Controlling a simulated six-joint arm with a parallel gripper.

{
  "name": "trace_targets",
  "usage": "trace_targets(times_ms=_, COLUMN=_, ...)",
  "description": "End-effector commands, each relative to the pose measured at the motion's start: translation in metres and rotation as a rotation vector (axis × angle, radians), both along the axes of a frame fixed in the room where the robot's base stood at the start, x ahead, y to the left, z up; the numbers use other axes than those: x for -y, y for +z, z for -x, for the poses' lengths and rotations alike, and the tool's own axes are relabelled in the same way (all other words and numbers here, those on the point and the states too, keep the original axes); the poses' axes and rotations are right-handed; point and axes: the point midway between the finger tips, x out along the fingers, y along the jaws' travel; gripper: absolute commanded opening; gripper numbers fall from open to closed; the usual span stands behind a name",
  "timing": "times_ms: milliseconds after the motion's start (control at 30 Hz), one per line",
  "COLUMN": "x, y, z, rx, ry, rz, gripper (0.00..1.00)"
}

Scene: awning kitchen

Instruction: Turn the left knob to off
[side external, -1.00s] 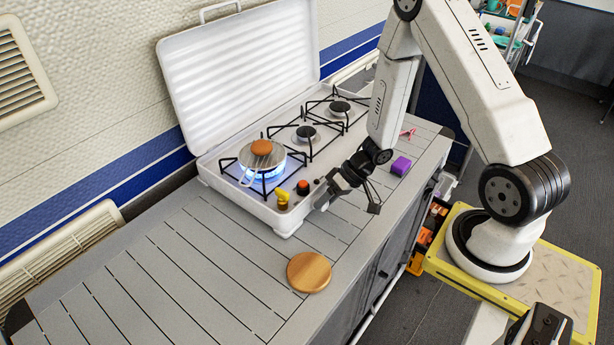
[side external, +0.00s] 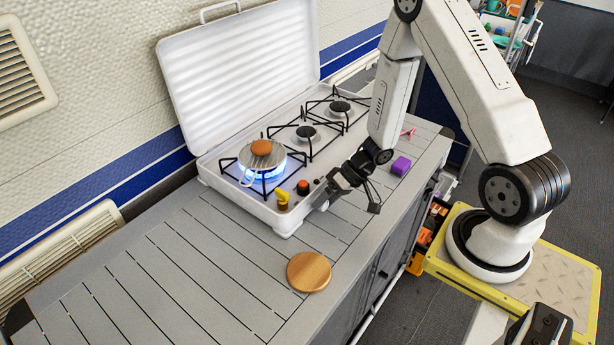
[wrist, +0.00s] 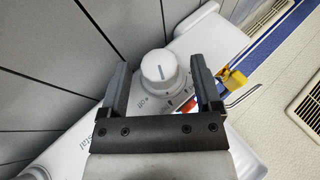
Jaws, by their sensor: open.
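In the wrist view, a white round knob (wrist: 158,72) with a dark pointer line lies between the spread fingers of my gripper (wrist: 159,62). There is a gap to each finger. An "off" mark shows beside the knob, at its lower left, and the pointer line runs nearly upright. In the side view, my gripper (side external: 346,200) is open at the stove's front edge and hides the white knob. A yellow knob (side external: 283,197) is the leftmost one there, with a red knob (side external: 303,187) beside it. The yellow knob (wrist: 234,79) also shows right of my right finger.
A pan (side external: 262,155) with a brown item sits over a blue flame (side external: 272,172) on the white stove (side external: 270,217). A round wooden board (side external: 309,272) and a purple block (side external: 401,166) lie on the counter. The counter's left part is clear.

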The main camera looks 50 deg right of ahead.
Motion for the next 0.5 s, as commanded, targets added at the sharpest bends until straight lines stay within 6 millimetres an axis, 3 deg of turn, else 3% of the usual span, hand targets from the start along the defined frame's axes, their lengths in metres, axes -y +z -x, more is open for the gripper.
trace_targets(times_ms=500, x=0.022, y=0.028, z=0.013, rx=0.004, ry=-0.003, rz=0.001, gripper=0.82)
